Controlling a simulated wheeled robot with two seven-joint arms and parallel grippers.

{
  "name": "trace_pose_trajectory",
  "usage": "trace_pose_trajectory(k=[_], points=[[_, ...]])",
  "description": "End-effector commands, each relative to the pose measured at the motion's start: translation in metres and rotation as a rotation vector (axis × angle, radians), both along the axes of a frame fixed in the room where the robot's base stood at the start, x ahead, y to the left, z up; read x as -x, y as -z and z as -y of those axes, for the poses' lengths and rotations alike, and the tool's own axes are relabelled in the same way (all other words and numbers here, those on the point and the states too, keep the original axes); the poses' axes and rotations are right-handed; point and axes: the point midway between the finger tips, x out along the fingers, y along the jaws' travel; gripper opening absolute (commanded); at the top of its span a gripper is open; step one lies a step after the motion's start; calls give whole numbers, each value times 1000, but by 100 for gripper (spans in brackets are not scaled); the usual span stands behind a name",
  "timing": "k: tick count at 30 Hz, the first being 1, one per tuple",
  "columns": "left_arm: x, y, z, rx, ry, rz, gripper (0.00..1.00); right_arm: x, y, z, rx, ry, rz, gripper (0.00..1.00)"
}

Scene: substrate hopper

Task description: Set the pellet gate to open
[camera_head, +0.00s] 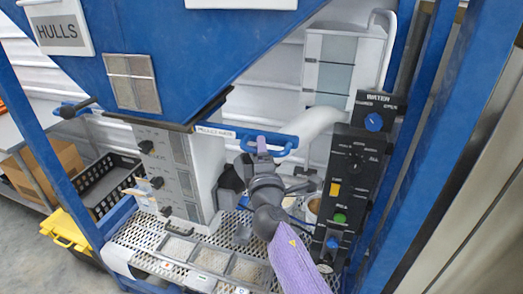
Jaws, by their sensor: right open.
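The pellet gate (215,131) is a blue slide under the blue hopper, with a small label on its front edge. Its blue loop handle (287,147) sticks out to the right. My right gripper (262,148) reaches up from below to this handle and is open. A light purple fingertip overlaps the handle; I cannot tell whether it touches it or whether the handle lies between the fingers. My right arm hides part of the area below. My left gripper is not in view.
A black control panel (352,170) marked WATER, with knobs and buttons, stands close right of my arm. A grey control box (165,175) is at left. Small trays (212,259) sit on the perforated shelf below. Blue frame posts (430,100) bound the right side.

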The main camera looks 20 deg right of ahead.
Motion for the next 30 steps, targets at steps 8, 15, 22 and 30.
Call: trace_pose_trajectory(k=[8,15,22,30], points=[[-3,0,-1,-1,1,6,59,-5,-1,1,0,0,0,58],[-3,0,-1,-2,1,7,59,-5,-1,1,0,0,-1,16],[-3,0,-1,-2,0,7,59,-4,-1,1,0,-1,-1,0],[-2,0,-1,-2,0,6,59,-5,0,1,0,-1,-1,0]])
